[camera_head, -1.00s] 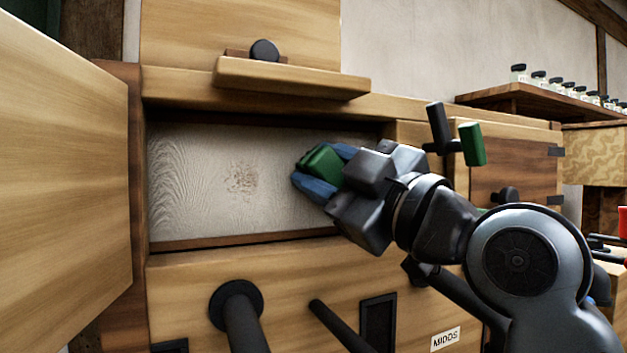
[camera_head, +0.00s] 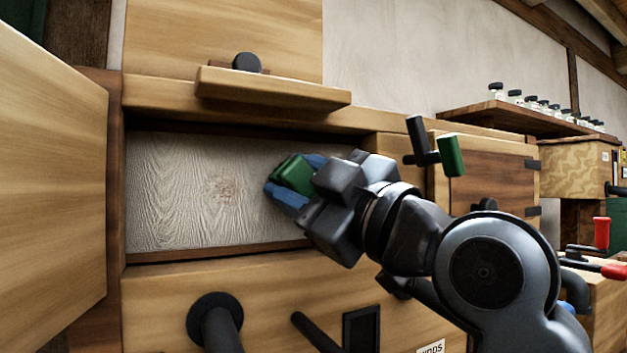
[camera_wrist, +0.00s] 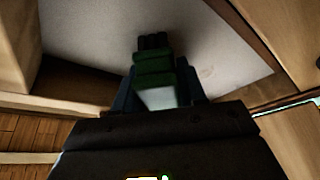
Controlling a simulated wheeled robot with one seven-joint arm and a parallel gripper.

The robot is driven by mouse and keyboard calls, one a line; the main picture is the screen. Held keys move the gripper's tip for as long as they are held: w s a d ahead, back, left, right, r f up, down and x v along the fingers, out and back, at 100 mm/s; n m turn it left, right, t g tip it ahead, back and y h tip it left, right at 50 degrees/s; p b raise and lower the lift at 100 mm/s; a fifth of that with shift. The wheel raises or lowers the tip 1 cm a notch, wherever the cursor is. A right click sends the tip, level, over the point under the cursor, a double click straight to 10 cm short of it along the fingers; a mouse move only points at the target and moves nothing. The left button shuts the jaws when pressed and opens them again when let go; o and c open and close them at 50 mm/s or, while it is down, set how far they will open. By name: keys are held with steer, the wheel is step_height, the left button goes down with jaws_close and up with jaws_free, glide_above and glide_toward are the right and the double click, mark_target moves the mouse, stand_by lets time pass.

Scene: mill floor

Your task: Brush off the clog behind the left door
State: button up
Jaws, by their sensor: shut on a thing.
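The left door (camera_head: 50,190) stands open at the left of the head view. Behind it is an opening with a pale, wavy-grained panel (camera_head: 165,200). The clog (camera_head: 221,189) is a small, faint brownish patch near the panel's middle; a faint mark, possibly it, shows in the wrist view (camera_wrist: 207,72). My gripper (camera_head: 288,182) is shut on a green brush (camera_head: 294,174), just right of the patch in the opening. In the wrist view the brush (camera_wrist: 154,66) points its dark bristles at the panel; whether they touch it I cannot tell.
A wooden ledge (camera_head: 272,88) with a black knob (camera_head: 246,62) juts out above the opening. Black handles (camera_head: 218,322) stick out below it. A green-ended handle (camera_head: 451,156) is right of my wrist. A shelf (camera_head: 520,119) holds several jars.

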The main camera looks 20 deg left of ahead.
mark_target(185, 174)
steer(key=shift+s+a+p, duration=0.55)
steer(key=shift+s+a, duration=1)
steer(key=shift+s, duration=0.2)
steer(key=shift+s+a+p, duration=0.55)
steer(key=shift+s+a, duration=0.95)
steer(key=shift+s, duration=0.2)
steer(key=shift+s+a, duration=0.5)
steer(key=shift+a, duration=0.05)
steer(key=s+d, duration=0.3)
steer(key=d, duration=0.1)
steer(key=shift+s+d, duration=0.35)
steer(key=shift+s, duration=0.05)
steer(key=shift+s+d, duration=0.1)
steer(key=shift+s+d, duration=0.9)
steer(key=shift+d, duration=0.15)
